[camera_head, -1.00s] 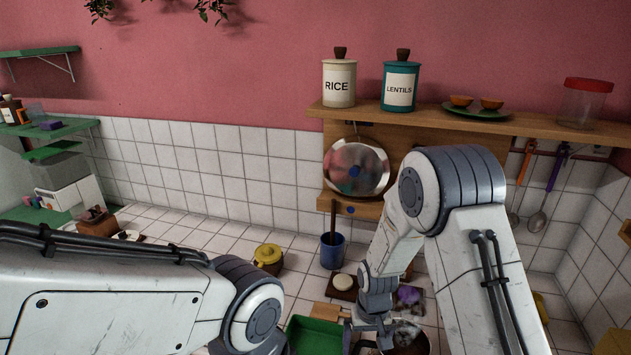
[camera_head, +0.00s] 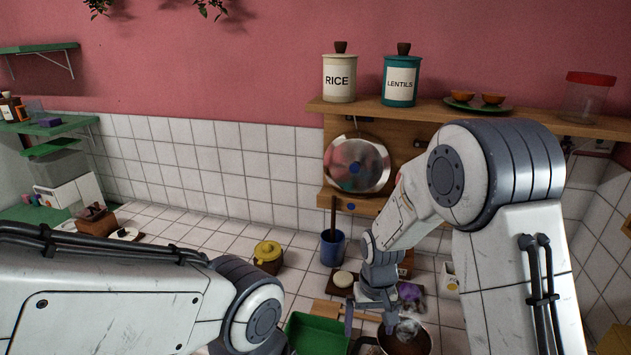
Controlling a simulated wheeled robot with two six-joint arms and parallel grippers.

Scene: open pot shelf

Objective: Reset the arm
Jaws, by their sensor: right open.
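My right arm comes in from the right. Its gripper (camera_head: 368,322) is open and points down over the counter, between a green tray (camera_head: 318,334) and a brown pot (camera_head: 407,342). I see nothing held between its fingers. My left arm lies across the lower left, and its gripper is out of view.
A shelf (camera_head: 450,112) holds a RICE canister (camera_head: 339,80), a LENTILS canister (camera_head: 400,84), a plate of orange cups and a red-lidded jar (camera_head: 585,98). A blue cup (camera_head: 332,248) and yellow-lidded pot (camera_head: 267,256) stand on the tiled counter.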

